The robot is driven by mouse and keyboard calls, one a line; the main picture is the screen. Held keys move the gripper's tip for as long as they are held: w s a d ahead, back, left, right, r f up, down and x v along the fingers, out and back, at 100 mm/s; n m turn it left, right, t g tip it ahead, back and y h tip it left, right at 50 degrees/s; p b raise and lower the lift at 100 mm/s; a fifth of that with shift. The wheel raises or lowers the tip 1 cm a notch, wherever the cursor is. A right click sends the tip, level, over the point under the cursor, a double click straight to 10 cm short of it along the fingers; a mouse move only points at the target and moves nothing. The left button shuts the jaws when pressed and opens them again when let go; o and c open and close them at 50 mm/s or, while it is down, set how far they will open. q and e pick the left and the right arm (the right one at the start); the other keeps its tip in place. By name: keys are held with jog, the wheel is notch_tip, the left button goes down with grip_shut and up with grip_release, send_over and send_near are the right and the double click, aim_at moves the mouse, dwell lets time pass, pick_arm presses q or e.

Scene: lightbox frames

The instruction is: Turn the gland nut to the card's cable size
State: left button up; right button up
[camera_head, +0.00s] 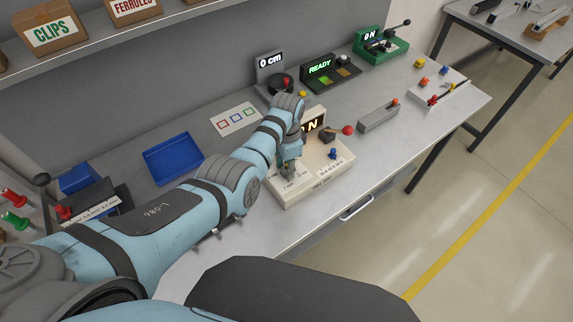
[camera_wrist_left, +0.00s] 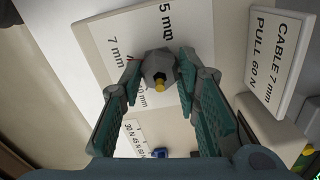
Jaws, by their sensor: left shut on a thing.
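My left gripper (camera_wrist_left: 158,75) is shut on the nut, one finger on each side. The card (camera_wrist_left: 274,62) stands to the right and reads CABLE 7 mm, PULL 60 N. In the head view my left gripper (camera_head: 288,166) reaches down onto the cream box (camera_head: 318,182). My right gripper is not in view.
The cream box carries a lit display, a red-knobbed lever (camera_head: 347,130) and a blue knob (camera_head: 333,153). A blue tray (camera_head: 173,158) lies to the left. A READY unit (camera_head: 331,72), a 0 cm display (camera_head: 270,63) and a green device (camera_head: 382,46) stand behind.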

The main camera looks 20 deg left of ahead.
pick_arm(q)
jog(key=shift+m, duration=0.3)
jog(key=o, duration=1.2)
jog(key=shift+w, duration=0.1)
jog(key=shift+c, duration=0.2)
notch_tip(320, 180, up, 12)
